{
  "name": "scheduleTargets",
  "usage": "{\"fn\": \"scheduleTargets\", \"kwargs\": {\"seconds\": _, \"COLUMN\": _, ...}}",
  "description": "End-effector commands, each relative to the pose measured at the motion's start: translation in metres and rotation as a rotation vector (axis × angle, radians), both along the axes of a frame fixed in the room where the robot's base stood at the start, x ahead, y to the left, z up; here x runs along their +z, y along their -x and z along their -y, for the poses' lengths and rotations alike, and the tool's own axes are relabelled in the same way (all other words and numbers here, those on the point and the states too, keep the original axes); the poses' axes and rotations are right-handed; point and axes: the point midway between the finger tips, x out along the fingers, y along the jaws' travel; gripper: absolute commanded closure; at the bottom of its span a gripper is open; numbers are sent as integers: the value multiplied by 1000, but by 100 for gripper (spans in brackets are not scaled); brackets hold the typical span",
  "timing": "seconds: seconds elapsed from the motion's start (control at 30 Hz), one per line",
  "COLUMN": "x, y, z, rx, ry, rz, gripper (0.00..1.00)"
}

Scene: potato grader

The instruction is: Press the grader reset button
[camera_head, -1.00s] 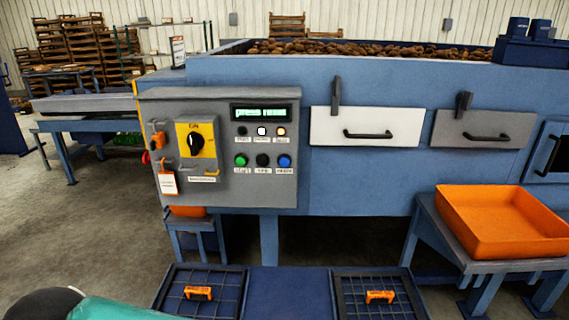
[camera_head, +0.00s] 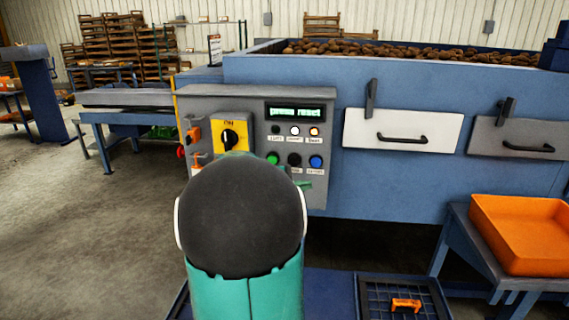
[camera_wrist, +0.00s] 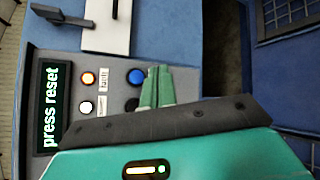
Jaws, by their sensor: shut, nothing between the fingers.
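The grey control panel (camera_head: 262,98) is on the blue grader's front. Its display (camera_head: 296,113) reads "press reset", also legible in the wrist view (camera_wrist: 50,108). The blue button (camera_head: 316,162) is rightmost in the lower row; its label is too small to read surely, but looks like the reset. In the wrist view the blue button (camera_wrist: 135,77) lies just beside my gripper's tips. My gripper (camera_wrist: 157,72) is shut and empty, over the panel just below that button's row; I cannot tell whether it touches. In the head view my arm hides most of my gripper.
A black button (camera_head: 295,160) and a green button (camera_head: 273,159) sit left of the blue one. A yellow-backed rotary switch (camera_head: 231,138) is further left. A white drawer (camera_head: 400,130) is right of the panel. An orange tray (camera_head: 520,232) stands at right.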

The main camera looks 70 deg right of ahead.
Motion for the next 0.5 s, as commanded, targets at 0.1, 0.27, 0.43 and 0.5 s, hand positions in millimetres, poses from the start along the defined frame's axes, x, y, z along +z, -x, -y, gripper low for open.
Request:
{"fn": "scheduleTargets", "kwargs": {"seconds": 0.1, "x": -2, "y": 13, "z": 16, "rx": -7, "ry": 13, "rz": -45, "gripper": 100}}
{"fn": "scheduleTargets", "kwargs": {"seconds": 0.27, "x": -1, "y": 14, "z": 18, "rx": -4, "ry": 16, "rz": -54, "gripper": 100}}
{"fn": "scheduleTargets", "kwargs": {"seconds": 0.43, "x": -1, "y": 14, "z": 17, "rx": -4, "ry": 16, "rz": -52, "gripper": 100}}
{"fn": "scheduleTargets", "kwargs": {"seconds": 0.5, "x": -1, "y": 14, "z": 19, "rx": -4, "ry": 16, "rz": -52, "gripper": 100}}
